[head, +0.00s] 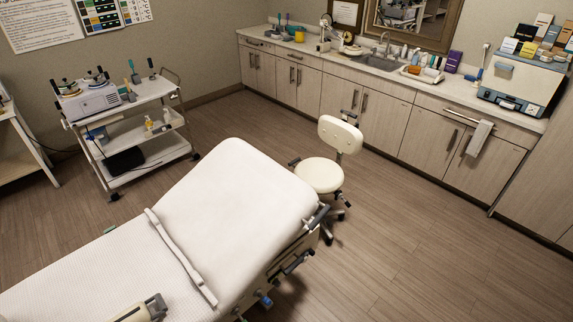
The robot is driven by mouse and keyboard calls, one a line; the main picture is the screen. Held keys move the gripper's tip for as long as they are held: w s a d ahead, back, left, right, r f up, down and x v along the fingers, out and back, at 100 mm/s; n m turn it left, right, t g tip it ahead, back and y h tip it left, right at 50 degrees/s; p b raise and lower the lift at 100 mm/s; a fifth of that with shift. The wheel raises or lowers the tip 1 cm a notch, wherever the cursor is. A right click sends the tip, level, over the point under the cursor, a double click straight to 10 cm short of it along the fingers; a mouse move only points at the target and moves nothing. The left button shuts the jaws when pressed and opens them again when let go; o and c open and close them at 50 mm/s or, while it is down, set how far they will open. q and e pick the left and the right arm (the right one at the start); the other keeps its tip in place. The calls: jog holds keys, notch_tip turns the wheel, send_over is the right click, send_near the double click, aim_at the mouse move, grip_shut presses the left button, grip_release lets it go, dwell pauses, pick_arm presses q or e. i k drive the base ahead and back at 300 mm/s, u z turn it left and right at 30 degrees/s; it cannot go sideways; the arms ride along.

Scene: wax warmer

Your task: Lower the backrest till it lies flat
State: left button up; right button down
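The treatment bed's white backrest (236,205) is in the middle of the head view. It looks raised at a slant, its far end above the level of the seat part (95,268). A pale strap-like bar (180,256) lies across the bed where the two parts meet. Dark metal fittings (317,216) show at the backrest's right edge, and part of the bed's frame (264,299) shows below it. I cannot make out a release lever for certain.
A beige and dark piece (143,309) at the bottom edge is cut off and unclear. A cream stool (319,175) stands close beyond the backrest. A white trolley (135,148) stands at the left back. Cabinets (376,105) line the back wall. The floor at right (420,250) is clear.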

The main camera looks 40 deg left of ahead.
aim_at(234, 213)
jog(key=u, duration=0.85)
jog(key=i, duration=0.9)
jog(key=u, duration=1.1)
jog(key=i, duration=0.2)
jog(key=u, duration=0.2)
